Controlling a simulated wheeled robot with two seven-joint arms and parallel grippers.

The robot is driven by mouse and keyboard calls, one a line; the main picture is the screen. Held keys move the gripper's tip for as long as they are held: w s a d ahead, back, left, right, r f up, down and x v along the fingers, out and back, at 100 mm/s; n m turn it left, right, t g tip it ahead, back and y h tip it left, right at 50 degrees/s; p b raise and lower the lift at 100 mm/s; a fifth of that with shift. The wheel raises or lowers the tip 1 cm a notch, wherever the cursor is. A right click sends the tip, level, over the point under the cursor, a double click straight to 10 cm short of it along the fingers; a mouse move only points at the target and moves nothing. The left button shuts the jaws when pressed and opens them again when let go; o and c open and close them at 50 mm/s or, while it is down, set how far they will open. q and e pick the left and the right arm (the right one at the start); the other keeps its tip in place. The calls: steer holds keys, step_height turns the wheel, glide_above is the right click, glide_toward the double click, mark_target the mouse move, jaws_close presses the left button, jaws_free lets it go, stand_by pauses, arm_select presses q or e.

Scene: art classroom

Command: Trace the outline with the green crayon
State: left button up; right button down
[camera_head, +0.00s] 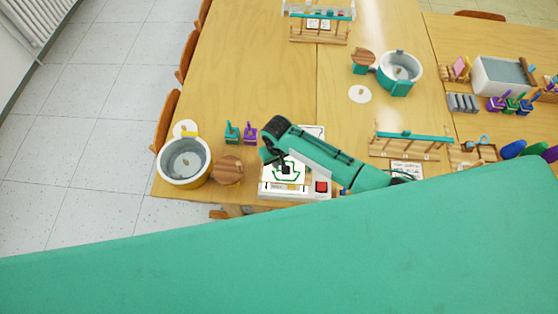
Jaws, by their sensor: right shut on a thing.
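A white drawing board (266,188) lies near the front edge of the wooden table. A boat-like outline (298,175) shows on it, with dark green lines. My right gripper (286,169) is over the outline, its arm coming in from the right. It is shut on the green crayon, which the black fingers hide almost wholly. I cannot tell whether the crayon's tip touches the sheet. The gripper and forearm cover the upper part of the board. My left gripper is not in view.
A red button (321,187) sits on the board's right end. To the left are a yellow-and-white pot (184,166), a round wooden lid (228,170), and small green (232,133) and purple (250,133) holders. A wooden rack (411,147) stands right. The table's middle is clear.

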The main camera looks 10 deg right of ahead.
steer(key=shift+w+a, duration=0.15)
steer(key=shift+a, duration=0.25)
stand_by(0.3)
stand_by(0.4)
step_height(320, 180, up, 4)
stand_by(0.5)
stand_by(0.6)
